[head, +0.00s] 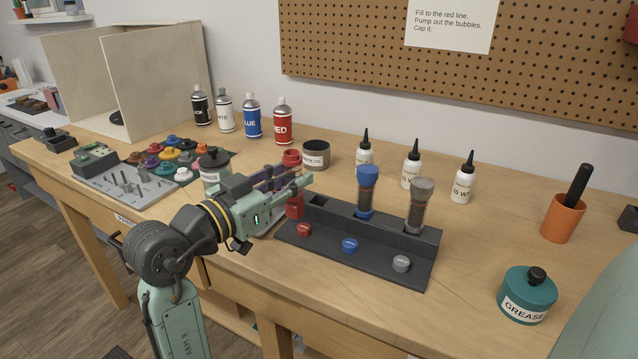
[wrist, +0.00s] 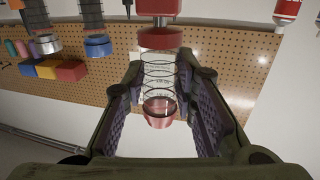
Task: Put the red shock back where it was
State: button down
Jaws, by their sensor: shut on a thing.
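The red shock (head: 294,207) stands upright at the left end of the black rack (head: 383,271), with its red cap (head: 292,157) above my gripper. My gripper (head: 294,182) is shut around its middle, and the fingers hide most of its body. In the wrist view the red shock (wrist: 158,80) shows a clear body and a coil between the two fingers (wrist: 166,88). The blue shock (head: 366,192) and the grey shock (head: 418,206) stand upright in the rack to the right. I cannot tell whether the red shock's foot is seated in the rack.
Red (head: 304,230), blue (head: 350,245) and grey (head: 401,263) caps lie along the rack's front. Behind stand a tin (head: 316,154), white dropper bottles (head: 411,172) and spray cans (head: 282,122). A teal grease jar (head: 528,295) is at right. The table between rack and jar is clear.

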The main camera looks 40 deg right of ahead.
jog(key=d+f, duration=0.1)
jog(key=d, duration=0.1)
jog(key=w+d+f+b, duration=0.1)
jog(key=d, duration=0.2)
jog(key=w+d+f+b, duration=0.1)
jog(key=d+f, duration=0.1)
jog(key=shift+d+f, duration=0.1)
jog(key=shift+d, duration=0.1)
jog(key=shift+s, duration=0.1)
jog(key=shift+f+b, duration=0.3)
jog(key=shift+b, duration=0.1)
jog(key=c, duration=1.3)
grip_release()
jog(key=shift+r, duration=0.1)
jog(key=shift+r, duration=0.1)
